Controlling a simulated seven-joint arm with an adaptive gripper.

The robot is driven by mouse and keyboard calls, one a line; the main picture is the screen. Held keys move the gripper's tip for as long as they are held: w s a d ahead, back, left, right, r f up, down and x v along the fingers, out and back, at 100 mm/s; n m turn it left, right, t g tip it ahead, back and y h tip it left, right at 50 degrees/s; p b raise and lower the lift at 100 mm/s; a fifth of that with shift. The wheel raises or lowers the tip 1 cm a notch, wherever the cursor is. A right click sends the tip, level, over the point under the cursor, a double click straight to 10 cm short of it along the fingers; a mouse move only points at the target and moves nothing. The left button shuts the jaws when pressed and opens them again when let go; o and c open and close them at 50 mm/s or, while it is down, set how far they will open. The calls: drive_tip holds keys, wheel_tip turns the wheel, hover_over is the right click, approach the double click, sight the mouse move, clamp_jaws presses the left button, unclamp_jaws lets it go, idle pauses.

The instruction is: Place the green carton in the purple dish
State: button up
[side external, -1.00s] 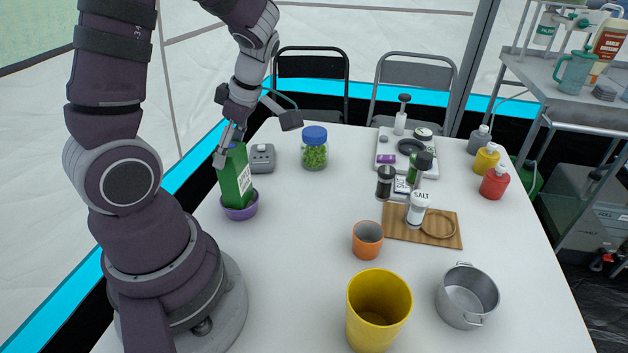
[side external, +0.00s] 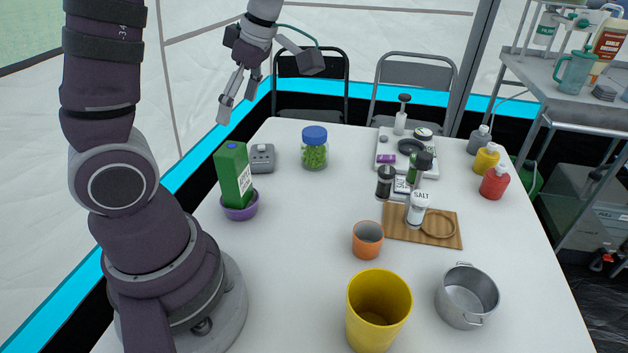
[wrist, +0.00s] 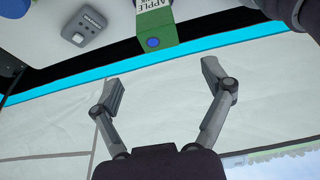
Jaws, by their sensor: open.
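The green carton (side external: 233,174) stands in the purple dish (side external: 240,209) at the left side of the table, leaning slightly. Its base is inside the dish, hidden by the rim.
A grey device (side external: 262,158) sits close behind the carton, with a blue-lidded jar (side external: 314,148) to its right. An orange cup (side external: 367,239), yellow cup (side external: 378,310), metal pot (side external: 467,296) and wooden board (side external: 440,232) stand further right. The table's centre is clear.

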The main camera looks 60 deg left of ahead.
drive_tip(key=d+m+t+h, duration=0.1)
drive_tip(key=d+m+t, duration=0.3)
drive_tip(key=m, duration=0.9)
drive_tip(key=d+r+m+t+h, duration=0.1)
drive_tip(key=d+m+t, duration=0.3)
drive_tip(key=d+m, duration=0.5)
drive_tip(key=m+h, duration=0.1)
drive_tip(key=m, duration=0.3)
drive_tip(key=shift+w+d+m+t, duration=0.15)
drive_tip(key=shift+d+m+t, duration=0.15)
drive_tip(key=shift+m, duration=0.1)
